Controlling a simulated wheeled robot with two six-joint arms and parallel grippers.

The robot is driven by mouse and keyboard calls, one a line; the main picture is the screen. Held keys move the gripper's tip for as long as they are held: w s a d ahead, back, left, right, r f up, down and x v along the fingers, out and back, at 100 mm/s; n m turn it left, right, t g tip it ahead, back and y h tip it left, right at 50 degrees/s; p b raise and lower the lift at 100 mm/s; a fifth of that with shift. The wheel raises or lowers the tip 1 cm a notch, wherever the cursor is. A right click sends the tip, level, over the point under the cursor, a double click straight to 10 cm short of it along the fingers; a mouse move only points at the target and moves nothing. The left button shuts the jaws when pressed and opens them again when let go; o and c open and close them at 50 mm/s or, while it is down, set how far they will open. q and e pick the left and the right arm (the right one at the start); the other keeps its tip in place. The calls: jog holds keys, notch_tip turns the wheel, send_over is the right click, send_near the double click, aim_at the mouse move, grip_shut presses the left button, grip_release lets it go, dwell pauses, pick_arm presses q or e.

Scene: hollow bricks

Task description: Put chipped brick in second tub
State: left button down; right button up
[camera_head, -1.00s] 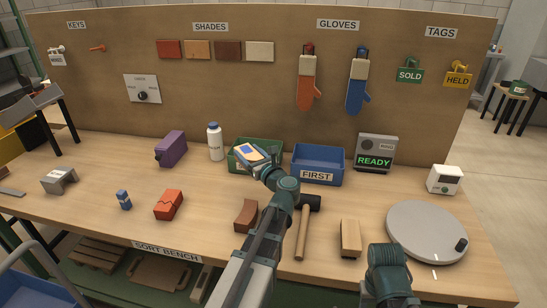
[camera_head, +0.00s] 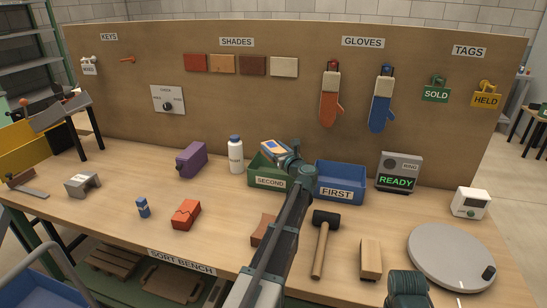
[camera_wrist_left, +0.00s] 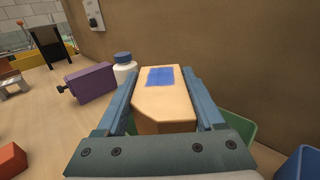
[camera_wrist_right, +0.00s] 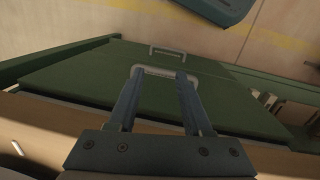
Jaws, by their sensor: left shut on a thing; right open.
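My left gripper (camera_head: 284,152) is shut on a tan brick (camera_head: 272,147) with a blue patch on top. In the left wrist view the brick (camera_wrist_left: 165,105) sits between the fingers, with an angled front corner; I cannot tell for sure whether that is a chip. The brick is held above the green tub labelled SECOND (camera_head: 267,183), which shows partly behind the gripper in the left wrist view. The tub's inside is mostly hidden. My right gripper (camera_wrist_right: 160,73) is open and empty, in front of a green panel with handles.
The blue FIRST tub (camera_head: 338,196) stands right beside the green one. A cracked red brick (camera_head: 186,214), brown brick (camera_head: 261,229), mallet (camera_head: 323,240) and tan block (camera_head: 371,258) lie nearer.

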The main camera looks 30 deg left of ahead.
pick_arm(q)
jog(key=shift+w+a, duration=0.2)
jog(key=shift+w, duration=0.2)
jog(key=shift+s+f+b, duration=0.1)
jog(key=shift+f+b, duration=0.3)
jog(key=shift+f, duration=0.05)
notch_tip(320, 180, down, 3)
jog(key=b, duration=0.2)
jog(key=shift+r+b, duration=0.15)
jog(key=shift+b, duration=0.2)
jog(key=shift+f+b, duration=0.5)
jog(key=shift+b, duration=0.05)
jog(key=shift+f, duration=0.1)
grip_release()
